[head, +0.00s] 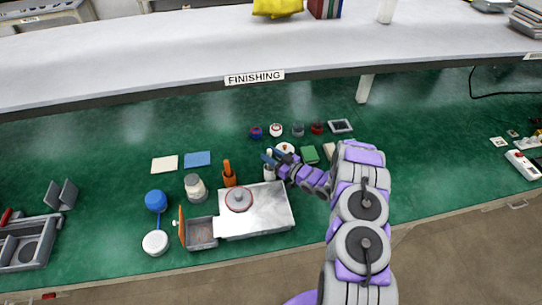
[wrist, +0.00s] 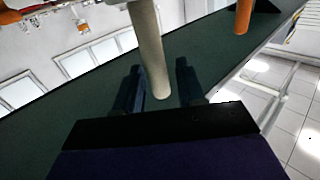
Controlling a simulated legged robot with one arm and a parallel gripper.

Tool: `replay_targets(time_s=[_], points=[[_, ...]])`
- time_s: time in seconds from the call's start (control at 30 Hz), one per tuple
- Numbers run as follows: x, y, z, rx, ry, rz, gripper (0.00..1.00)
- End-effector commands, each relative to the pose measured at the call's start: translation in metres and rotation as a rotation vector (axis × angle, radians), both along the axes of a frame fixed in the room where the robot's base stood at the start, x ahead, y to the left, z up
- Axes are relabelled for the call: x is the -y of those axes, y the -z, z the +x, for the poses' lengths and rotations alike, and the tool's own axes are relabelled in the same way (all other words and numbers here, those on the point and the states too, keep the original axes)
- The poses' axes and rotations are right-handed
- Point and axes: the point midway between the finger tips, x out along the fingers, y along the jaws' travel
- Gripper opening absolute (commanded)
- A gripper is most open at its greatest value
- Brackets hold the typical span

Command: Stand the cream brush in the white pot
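The cream brush (wrist: 151,50) shows in the wrist view as a long pale handle. Its rounded near end lies between my two fingers, with a gap visible on each side. In the head view its pale tip (head: 268,153) rises by my gripper (head: 273,158), above a small whitish pot (head: 269,173). My gripper (wrist: 159,88) is open around the handle. Whether the handle touches either finger is unclear. The brush's far end is cut off in the wrist view, and the inside of the pot is hidden.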

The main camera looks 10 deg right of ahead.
Motion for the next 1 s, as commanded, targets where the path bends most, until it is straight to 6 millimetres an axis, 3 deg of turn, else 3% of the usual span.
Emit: replay_targets(time_s=[0.1, 0.47, 1.0], points=[[0.000, 0.000, 0.000, 0.000, 0.000, 0.000, 0.50], [0.005, 0.000, -0.006, -0.001, 0.002, 0.000, 0.50], [0.069, 0.003, -0.080, -0.004, 0.004, 0.000, 0.50]])
